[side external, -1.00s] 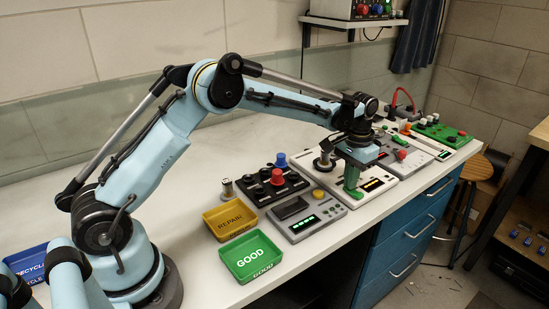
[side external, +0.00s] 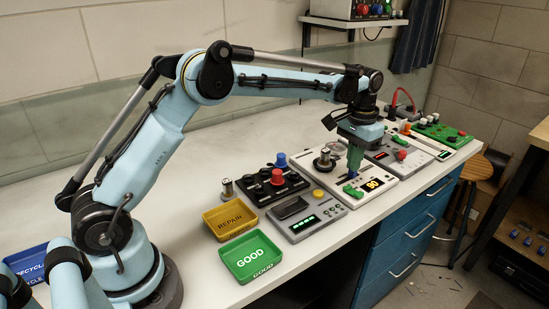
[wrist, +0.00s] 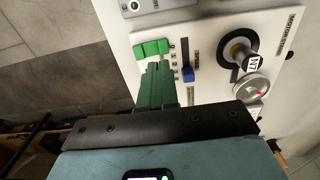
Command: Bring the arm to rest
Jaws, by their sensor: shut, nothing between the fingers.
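My gripper (side external: 355,158) has green fingers and is shut with nothing between them. In the wrist view the closed fingers (wrist: 157,72) point at the white panel, just below the green part (wrist: 151,48) and left of a blue slider knob (wrist: 188,74). I cannot tell how high the tips are above the panel. My arm reaches out from its base at the left.
Near the panel stand a grey device with green lights (side external: 305,218), a black box with knobs (side external: 271,186), a yellow REPAIR tray (side external: 231,217) and a green GOOD tray (side external: 252,257). More devices stand beyond, including a green board (side external: 441,132). Bare bench lies behind the arm.

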